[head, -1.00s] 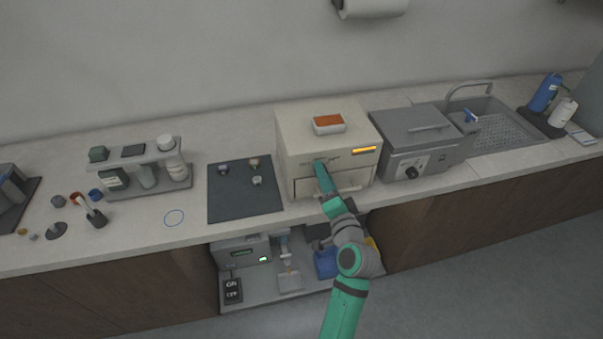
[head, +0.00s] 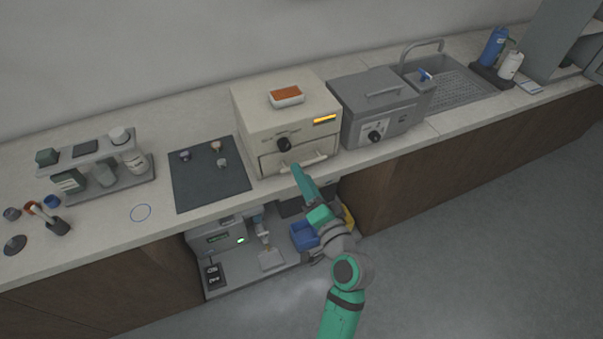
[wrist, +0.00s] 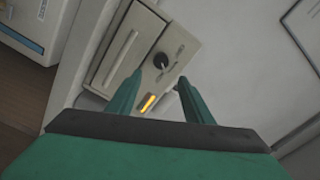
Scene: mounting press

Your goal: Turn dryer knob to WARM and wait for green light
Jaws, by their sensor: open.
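The dryer is a cream box (head: 260,112) on the counter, with a drawer and handle (head: 303,163) low on its front. Its black knob (head: 284,145) sits above the drawer, and an amber light strip (head: 325,119) glows at the upper right. The knob also shows in the wrist view (wrist: 161,61), ahead of the fingers, with the lit strip (wrist: 148,103) between them. The knob's labels are too small to read. No green light shows on the dryer. My gripper (wrist: 155,88) is open and empty, apart from the knob. In the head view it is in front of the drawer.
An orange-topped block (head: 286,96) lies on the dryer. A grey device with its own knob (head: 375,137) stands to the right, then a sink (head: 450,80). A dark mat (head: 205,185) lies left. A blue bin (head: 303,236) and a unit with a green light (head: 241,240) are below.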

